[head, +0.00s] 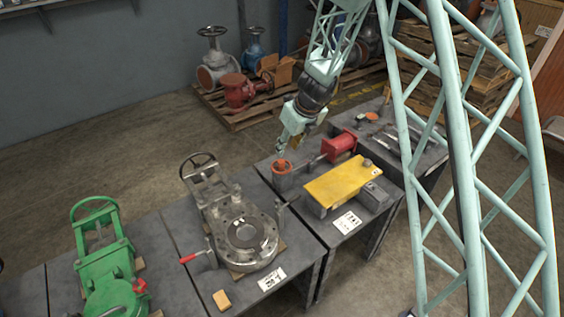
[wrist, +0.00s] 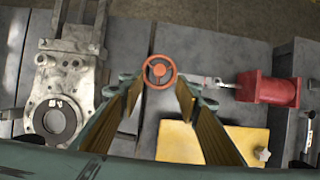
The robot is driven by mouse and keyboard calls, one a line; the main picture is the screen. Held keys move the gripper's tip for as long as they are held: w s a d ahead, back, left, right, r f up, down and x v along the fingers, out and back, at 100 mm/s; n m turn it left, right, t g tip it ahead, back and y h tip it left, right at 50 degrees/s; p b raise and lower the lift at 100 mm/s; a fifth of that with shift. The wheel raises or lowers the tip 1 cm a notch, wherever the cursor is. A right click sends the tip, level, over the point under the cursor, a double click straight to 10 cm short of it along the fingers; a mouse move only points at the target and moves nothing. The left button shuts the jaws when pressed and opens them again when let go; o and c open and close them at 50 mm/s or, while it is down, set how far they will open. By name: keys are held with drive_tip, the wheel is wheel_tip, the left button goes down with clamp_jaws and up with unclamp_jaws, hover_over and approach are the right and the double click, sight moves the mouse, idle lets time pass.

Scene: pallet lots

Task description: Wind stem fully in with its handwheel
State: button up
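A small orange-red handwheel (head: 281,166) stands at the left end of a fixture on the middle bench. It also shows in the wrist view (wrist: 159,72), at top centre. A thin metal stem (wrist: 208,82) runs from beside the handwheel toward a red cylinder body (wrist: 268,89), which lies to the right. My gripper (wrist: 160,90) is open, pointing down over the handwheel. Its two fingers appear on either side of the wheel in the wrist view, with the rim between or just past the tips. I cannot tell whether they touch it.
A yellow block (head: 342,183) sits in front of the red body. A grey gate valve (head: 243,233) with its own dark wheel stands on the bench to the left, and a green valve (head: 104,262) beyond it. Pallets with valves (head: 240,92) lie behind. Tools lie on the far right bench.

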sight(281, 161)
drive_tip(key=shift+b+x, duration=1.85)
drive_tip(key=shift+x, duration=3.3)
drive_tip(key=shift+c, duration=0.6)
drive_tip(key=c, duration=0.7)
